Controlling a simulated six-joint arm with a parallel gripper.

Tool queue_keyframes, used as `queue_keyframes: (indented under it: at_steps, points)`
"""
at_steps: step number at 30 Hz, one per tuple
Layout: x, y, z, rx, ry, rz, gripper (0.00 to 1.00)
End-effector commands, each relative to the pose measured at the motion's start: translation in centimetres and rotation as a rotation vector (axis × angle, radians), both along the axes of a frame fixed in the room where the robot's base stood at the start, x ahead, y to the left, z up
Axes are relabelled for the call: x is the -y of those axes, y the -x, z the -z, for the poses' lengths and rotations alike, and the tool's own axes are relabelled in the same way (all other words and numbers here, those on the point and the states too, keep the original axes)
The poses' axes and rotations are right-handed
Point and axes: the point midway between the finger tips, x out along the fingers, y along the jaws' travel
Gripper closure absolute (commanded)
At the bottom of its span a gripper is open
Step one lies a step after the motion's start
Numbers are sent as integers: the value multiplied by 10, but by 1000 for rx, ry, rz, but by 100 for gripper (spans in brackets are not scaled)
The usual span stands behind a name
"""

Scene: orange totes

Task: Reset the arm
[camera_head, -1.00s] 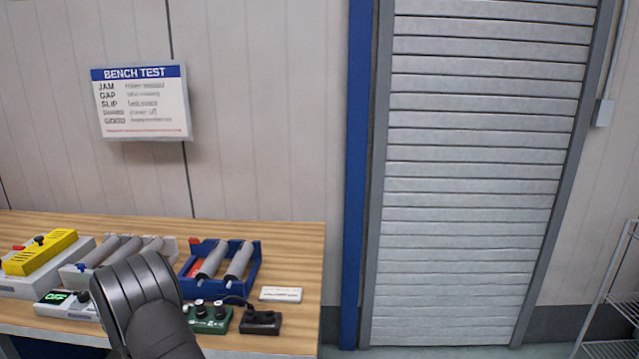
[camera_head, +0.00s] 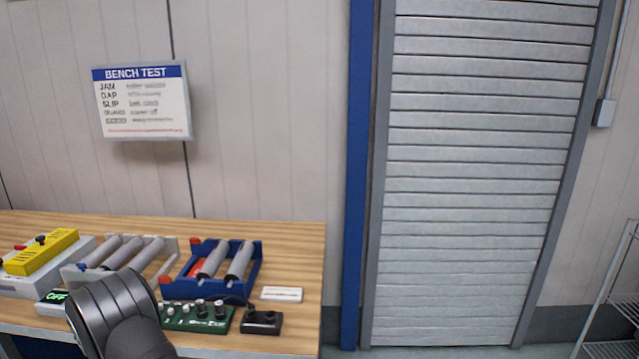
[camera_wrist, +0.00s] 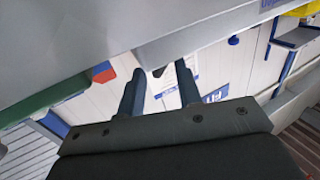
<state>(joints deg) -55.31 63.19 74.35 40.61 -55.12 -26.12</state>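My arm shows as a dark link at the lower left of the head view, in front of the bench. My gripper's fingers are not visible in the head view. In the wrist view my gripper (camera_wrist: 160,88) shows two dark fingers standing apart, with a gap between them. I see nothing held between the fingers. The wall and part of the sign show beyond them, tilted.
The wooden bench (camera_head: 300,235) holds a blue roller tray (camera_head: 250,270), a grey roller unit (camera_head: 75,272), a yellow block (camera_head: 42,252), a green control board (camera_head: 200,318) and a black box (camera_head: 262,322). A roller shutter (camera_head: 470,180) stands right of the bench.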

Motion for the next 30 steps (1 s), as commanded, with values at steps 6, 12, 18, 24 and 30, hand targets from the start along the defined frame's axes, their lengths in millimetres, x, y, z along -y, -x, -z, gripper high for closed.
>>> queue_keyframes:
  at_steps: [6, 12, 18, 24, 30]
  points:
    - [16, 40, -1, 0, 1, -3, 68]
    - [32, 77, -1, 0, 0, -4, 68]
    - [47, 112, -1, 0, 0, -4, 68]
    - [57, 134, -1, 1, -2, -3, 68]
    - [61, 142, -1, 1, -1, -2, 68]
